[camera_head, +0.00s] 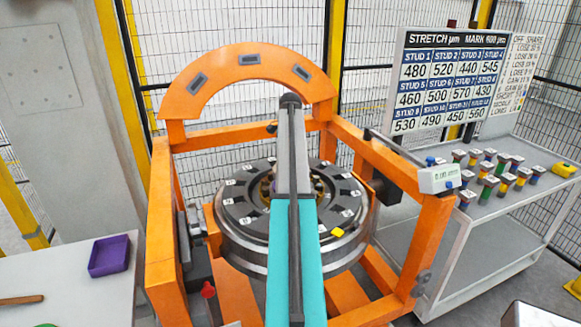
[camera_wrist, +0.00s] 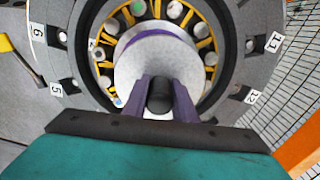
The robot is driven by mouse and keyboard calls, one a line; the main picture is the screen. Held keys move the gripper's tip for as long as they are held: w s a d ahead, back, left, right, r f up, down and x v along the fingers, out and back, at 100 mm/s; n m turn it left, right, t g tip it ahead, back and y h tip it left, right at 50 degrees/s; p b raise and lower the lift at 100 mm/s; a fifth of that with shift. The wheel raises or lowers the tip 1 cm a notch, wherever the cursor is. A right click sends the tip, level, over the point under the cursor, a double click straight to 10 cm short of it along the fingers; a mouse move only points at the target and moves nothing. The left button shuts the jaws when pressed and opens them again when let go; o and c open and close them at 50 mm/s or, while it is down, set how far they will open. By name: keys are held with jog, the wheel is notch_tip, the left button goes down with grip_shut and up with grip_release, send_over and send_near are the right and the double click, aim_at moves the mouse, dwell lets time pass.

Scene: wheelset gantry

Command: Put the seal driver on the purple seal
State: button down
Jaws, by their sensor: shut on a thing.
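In the wrist view my gripper (camera_wrist: 160,84) has its two purple-grey fingers shut on the dark handle (camera_wrist: 160,100) of the seal driver. The driver's pale grey disc (camera_wrist: 150,66) lies beyond the fingers, over the middle of the round bearing. An arc of the purple seal (camera_wrist: 148,34) shows along the disc's far edge; the rest is hidden behind the disc. I cannot tell whether disc and seal touch. In the head view my arm hides the gripper, the driver and most of the hub centre.
Yellow-caged rollers (camera_wrist: 204,44) ring the disc inside the numbered wheel (camera_head: 240,225). The orange gantry frame (camera_head: 160,230) and its arch (camera_head: 178,97) surround it. A purple tray (camera_head: 109,256) sits on the left table. The right cart (camera_head: 500,222) carries several coloured studs and a board.

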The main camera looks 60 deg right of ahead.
jog(key=shift+f, duration=0.45)
jog(key=shift+f, duration=0.6)
jog(key=c, duration=1.5)
grip_release()
jog(key=shift+f, duration=0.1)
jog(key=shift+o, duration=0.2)
jog(key=shift+a, duration=0.1)
jog(key=shift+s, duration=0.1)
notch_tip(320, 180, up, 2)
jog(key=shift+r, duration=0.1)
notch_tip(320, 180, up, 11)
jog(key=b, duration=0.3)
jog(key=shift+r, duration=0.1)
